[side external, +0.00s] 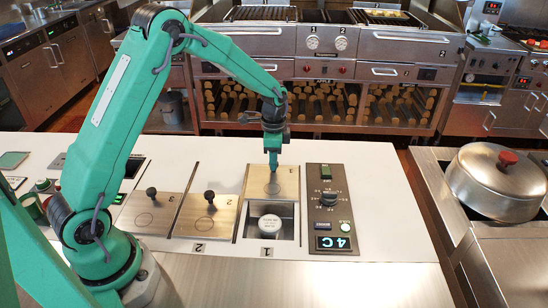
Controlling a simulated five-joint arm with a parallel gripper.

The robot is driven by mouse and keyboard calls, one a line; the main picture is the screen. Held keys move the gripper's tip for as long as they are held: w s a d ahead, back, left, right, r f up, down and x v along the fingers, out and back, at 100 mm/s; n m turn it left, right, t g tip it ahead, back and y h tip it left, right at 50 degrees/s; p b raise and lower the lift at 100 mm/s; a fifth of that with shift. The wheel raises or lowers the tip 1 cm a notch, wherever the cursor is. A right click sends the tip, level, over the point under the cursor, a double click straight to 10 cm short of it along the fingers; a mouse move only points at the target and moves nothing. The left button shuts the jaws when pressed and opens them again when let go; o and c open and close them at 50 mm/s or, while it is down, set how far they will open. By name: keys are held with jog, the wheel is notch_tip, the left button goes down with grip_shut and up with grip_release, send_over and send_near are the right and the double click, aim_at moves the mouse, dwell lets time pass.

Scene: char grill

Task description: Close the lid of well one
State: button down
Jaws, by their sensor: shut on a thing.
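Well one (285,213), marked by a "1" label at its front, is partly uncovered. Its front part is open and a round pale container (270,224) shows inside. The flat metal lid of well one (256,190) lies over the back part of the well. My gripper (273,168) points straight down at this lid and is shut on its knob, which the fingers hide.
The lid of well two (194,215) with its dark knob (209,197) covers its well just to the left. Another knobbed lid (145,211) lies further left. A control panel (321,221) with a dial and a "4C" display is on the right. White counter is clear behind.

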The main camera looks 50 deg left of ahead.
send_over(271, 191)
jog(key=s+d, duration=0.4)
jog(key=shift+w+d, duration=0.1)
jog(key=shift+d, duration=0.05)
dwell(0.3)
jog(key=c, duration=1.2)
grip_release()
jog(key=shift+o, duration=0.2)
jog(key=shift+r, duration=0.15)
notch_tip(271, 191, up, 8)
jog(key=shift+f, duration=0.2)
jog(key=shift+r, duration=0.1)
